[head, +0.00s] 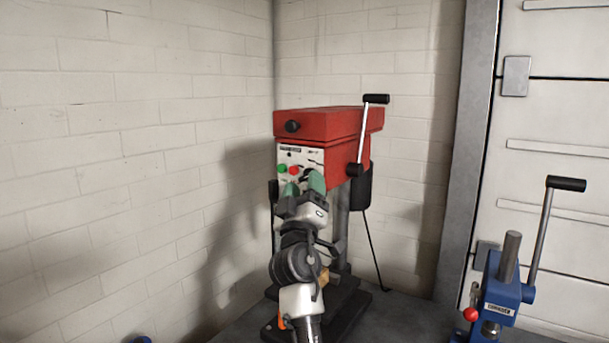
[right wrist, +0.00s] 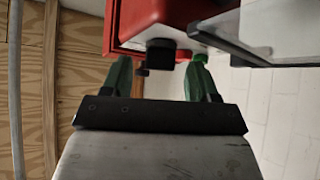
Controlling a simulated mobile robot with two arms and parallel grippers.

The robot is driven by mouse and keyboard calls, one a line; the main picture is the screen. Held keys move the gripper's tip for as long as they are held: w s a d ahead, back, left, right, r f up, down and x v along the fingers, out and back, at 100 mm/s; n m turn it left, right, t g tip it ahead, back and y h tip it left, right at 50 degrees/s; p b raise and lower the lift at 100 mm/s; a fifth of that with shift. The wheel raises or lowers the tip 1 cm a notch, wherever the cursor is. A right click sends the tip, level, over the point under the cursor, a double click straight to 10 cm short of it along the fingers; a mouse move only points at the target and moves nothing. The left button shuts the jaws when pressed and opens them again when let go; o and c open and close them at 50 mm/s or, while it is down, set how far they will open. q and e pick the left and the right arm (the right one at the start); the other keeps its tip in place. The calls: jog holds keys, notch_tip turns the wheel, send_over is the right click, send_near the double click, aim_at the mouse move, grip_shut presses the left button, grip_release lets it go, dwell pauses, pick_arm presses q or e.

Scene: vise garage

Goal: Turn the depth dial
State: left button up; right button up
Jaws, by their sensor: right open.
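The drill press (head: 325,124) has a red head and a white front panel. A black round knob (head: 292,126) sits on the front of the red top. Red and green buttons (head: 288,169) show on the panel. My right gripper (head: 303,184), with green fingertips, is in front of the panel's lower part and hides some of it. In the right wrist view its jaws (right wrist: 158,80) are apart with nothing held. A dark block-like part (right wrist: 160,52) of the machine shows between and beyond them. I cannot tell which part is the depth dial. My left gripper is not in view.
A lever with a black grip (head: 376,99) rises at the machine's right side. A blue press (head: 497,305) with a lever and red knob stands at the right on the grey bench (head: 400,318). A brick wall is close behind and left.

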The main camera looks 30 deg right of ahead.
jog(key=shift+w+d+r, duration=0.35)
jog(key=shift+w, duration=0.05)
